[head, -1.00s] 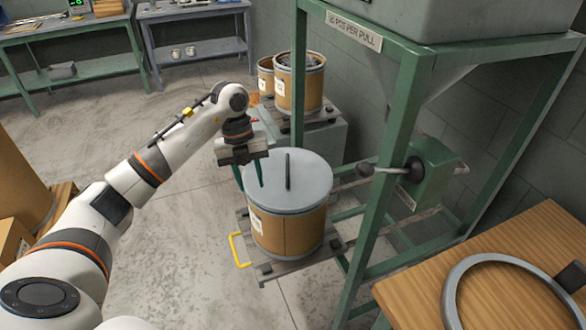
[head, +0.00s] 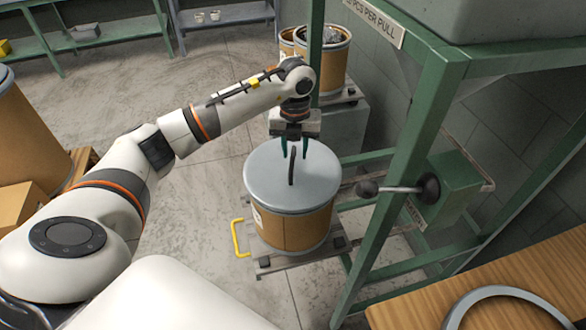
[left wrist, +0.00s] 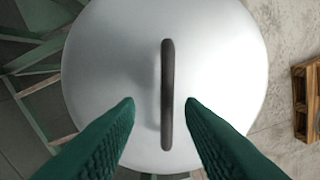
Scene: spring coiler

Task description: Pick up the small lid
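The small lid (head: 265,182) is a round grey disc with a dark upright bar handle (head: 292,165). It lies on top of a brown drum (head: 290,228). My left gripper (head: 292,155) is over the lid, with its green fingers open on either side of the handle. In the left wrist view the lid (left wrist: 110,60) fills the middle, and the handle (left wrist: 167,95) runs between the two fingertips of the gripper (left wrist: 159,103), with a gap on each side. My right gripper is not in view.
The drum stands on a low platform with a yellow handle (head: 238,238). A green frame (head: 400,180) with a dark-knobbed lever (head: 400,188) rises at the right. A wooden table (head: 480,290) with a grey ring (head: 500,300) is at lower right. Open drums (head: 325,60) stand behind.

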